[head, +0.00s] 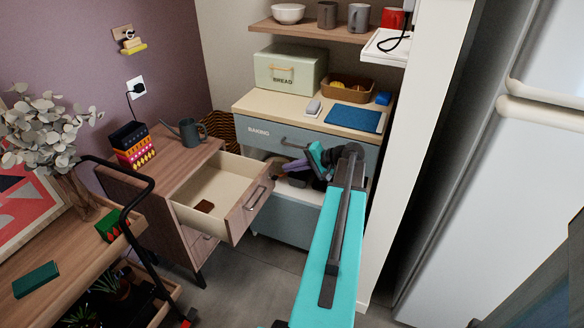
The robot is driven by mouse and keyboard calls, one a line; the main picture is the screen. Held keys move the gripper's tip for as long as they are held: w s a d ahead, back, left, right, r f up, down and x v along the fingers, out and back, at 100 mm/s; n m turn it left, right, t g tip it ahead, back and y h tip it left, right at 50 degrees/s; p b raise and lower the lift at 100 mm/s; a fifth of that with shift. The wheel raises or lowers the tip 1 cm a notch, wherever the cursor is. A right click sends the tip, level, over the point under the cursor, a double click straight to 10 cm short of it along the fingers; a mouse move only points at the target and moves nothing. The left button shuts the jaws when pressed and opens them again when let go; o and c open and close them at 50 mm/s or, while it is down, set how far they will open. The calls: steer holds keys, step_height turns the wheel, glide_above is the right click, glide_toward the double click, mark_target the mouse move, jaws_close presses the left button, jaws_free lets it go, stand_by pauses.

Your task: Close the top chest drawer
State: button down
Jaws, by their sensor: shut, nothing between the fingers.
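The wooden chest (172,165) stands against the purple wall at left. Its top drawer (215,180) is pulled well out toward the right, showing a pale interior with a small brown item (204,206) inside. The drawer front (246,212) carries a grey bar handle (256,197). My gripper (284,168) is at the end of my teal arm, to the right of the drawer front and slightly above it in the picture. It looks shut and empty, apart from the handle. Its fingertips are small and hard to make out against the cabinet behind.
A watering can (192,132) and stacked boxes (132,145) sit on the chest. A wooden trolley (70,262) is at front left. Grey floor shows below the drawer.

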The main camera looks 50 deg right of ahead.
mark_target(266, 172)
steer(key=x, duration=0.8)
steer(key=shift+w, duration=0.2)
stand_by(0.3)
